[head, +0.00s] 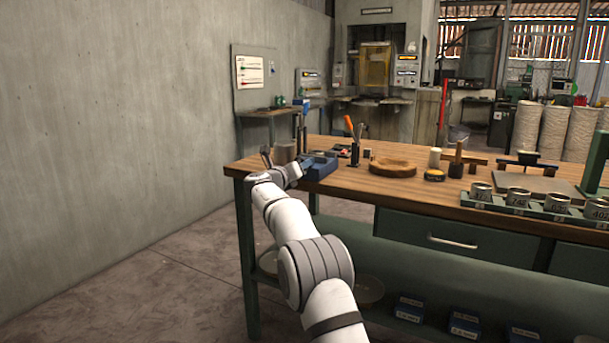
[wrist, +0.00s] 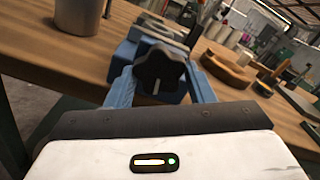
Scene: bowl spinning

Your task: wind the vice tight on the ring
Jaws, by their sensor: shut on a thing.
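The blue vice (head: 320,167) stands at the left end of the wooden workbench. In the wrist view, its blue body (wrist: 128,48) lies behind a black lobed knob (wrist: 158,68). My gripper (head: 288,172) is at the vice's near left side. In the wrist view, its blue fingers stand on both sides of the knob, shut on it.
A grey cylinder (head: 285,153) stands left of the vice, close to my gripper; it also shows in the wrist view (wrist: 78,14). A round wooden piece (head: 393,168) lies to the right on the workbench (head: 425,190). Several labelled tins stand in a green tray (head: 545,211) farther right.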

